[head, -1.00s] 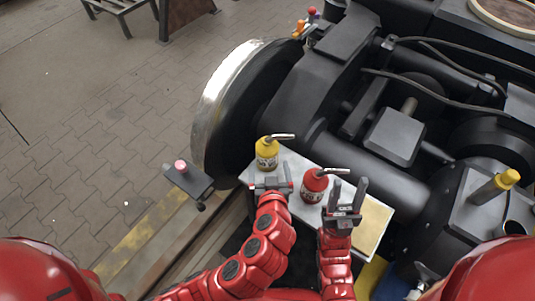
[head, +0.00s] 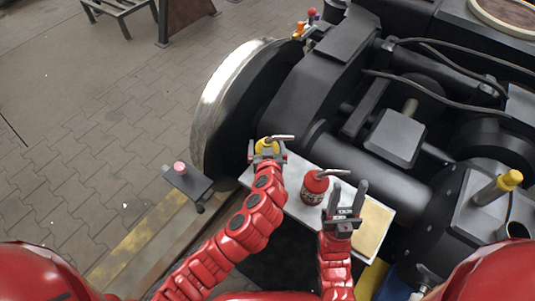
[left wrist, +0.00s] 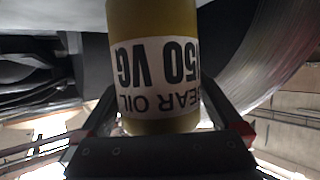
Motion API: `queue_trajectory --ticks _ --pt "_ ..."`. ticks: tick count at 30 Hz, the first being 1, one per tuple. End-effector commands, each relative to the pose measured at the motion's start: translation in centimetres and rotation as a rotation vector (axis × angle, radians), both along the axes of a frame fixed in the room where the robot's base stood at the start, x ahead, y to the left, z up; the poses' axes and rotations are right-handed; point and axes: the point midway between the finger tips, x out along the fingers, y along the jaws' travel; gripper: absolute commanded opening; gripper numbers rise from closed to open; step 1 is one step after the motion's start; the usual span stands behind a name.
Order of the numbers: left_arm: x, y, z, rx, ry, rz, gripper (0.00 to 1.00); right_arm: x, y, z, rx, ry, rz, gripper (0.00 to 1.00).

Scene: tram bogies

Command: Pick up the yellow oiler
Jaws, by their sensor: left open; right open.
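The yellow oiler (head: 266,144) stands at the far left end of the light board, its grey spout pointing right. My left gripper (head: 267,152) is open at the oiler and hides most of its body in the head view. In the left wrist view the yellow oiler (left wrist: 155,25), with its white gear oil label, stands close ahead between the open fingers of my left gripper (left wrist: 165,110). I cannot tell whether the fingers touch it. My right gripper (head: 346,200) is open and empty above the board, right of the red oiler.
A red oiler (head: 315,187) stands on the light board (head: 296,205) between my two grippers. A tan pad (head: 372,230) lies at the board's right end. The large steel wheel (head: 222,95) and black bogie frame (head: 320,90) rise close behind and left.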

Motion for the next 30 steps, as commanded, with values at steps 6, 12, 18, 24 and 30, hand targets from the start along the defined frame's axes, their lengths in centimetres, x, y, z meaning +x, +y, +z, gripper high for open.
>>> queue_trajectory --ticks 6,12,18,24,30 --pt "-0.03 -0.04 0.06 0.000 -0.001 -0.001 0.80 0.00 0.00 0.02 0.000 0.000 0.000 0.47" --pt "-0.03 -0.04 0.07 0.000 -0.001 -0.001 0.44 0.00 0.00 0.02 0.000 0.000 0.000 0.47" --pt "-0.04 -0.06 0.08 0.000 -0.001 -0.001 0.08 0.00 0.00 0.02 0.000 0.000 0.000 0.47" --pt "-0.02 -0.06 0.15 0.000 -0.003 -0.001 0.00 0.00 0.00 0.03 0.000 0.000 0.000 0.47" --pt "0.00 -0.08 0.63 -0.002 -0.004 -0.001 0.00 -0.01 0.00 0.20 0.000 0.000 0.000 0.47"
